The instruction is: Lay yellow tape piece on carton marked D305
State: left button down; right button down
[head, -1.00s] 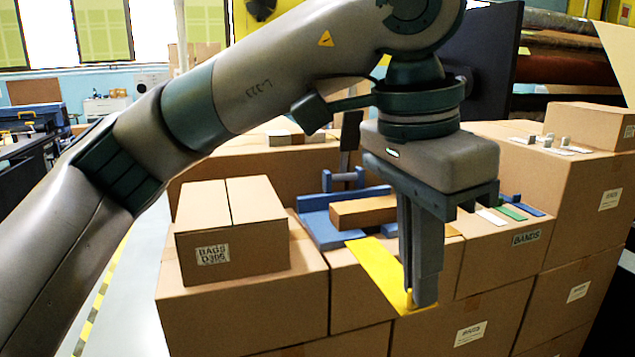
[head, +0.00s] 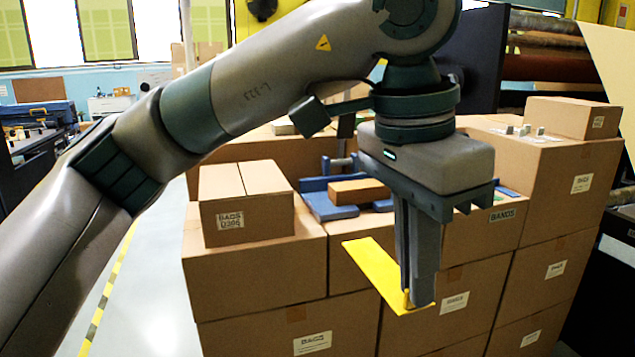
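My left gripper (head: 412,292) is shut on a small peg at the near end of the yellow tape piece (head: 370,263). The strip sticks out flat to the left of the fingers, held in the air in front of the carton stack. A small closed carton (head: 248,213) stands on a larger carton left of the gripper. Its label reads BAGS with a code below that looks like D305, but the last digit is blurred. The tape is apart from this carton, to its right and nearer to me. My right gripper is out of view.
A blue holder (head: 322,206) with a brown block (head: 358,191) sits on the stack behind my gripper, partly hidden. A carton labelled BANDS (head: 480,235) is to the right. A taller stack at far right carries another carton (head: 572,118). Open floor lies left.

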aim_at(371, 280)
pick_arm(q)
jog(key=w+a+f, duration=0.1)
jog(key=w+a+f+n, duration=0.1)
jog(key=w, duration=0.1)
jog(key=w+a+f+n, duration=0.1)
jog(key=shift+w+a+f, duration=0.2)
jog(key=shift+w+a, duration=0.1)
jog(key=shift+a, duration=0.05)
jog(key=w+a+f+n, duration=0.2)
jog(key=a+f+n, duration=0.2)
jog(key=a+f, duration=0.4)
jog(key=w+a+f+n+y, duration=0.1)
jog(key=a+f+n, duration=0.3)
jog(key=a+f, duration=0.4)
jog(key=w+a+f+n+t, duration=0.1)
jog(key=a+f+n, duration=0.3)
jog(key=a+f, duration=0.4)
jog(key=w+a, duration=0.1)
jog(key=a, duration=0.1)
jog(key=shift+w+a+f+y, duration=0.25)
jog(key=shift+w+a+y, duration=0.05)
jog(key=shift+y, duration=0.1)
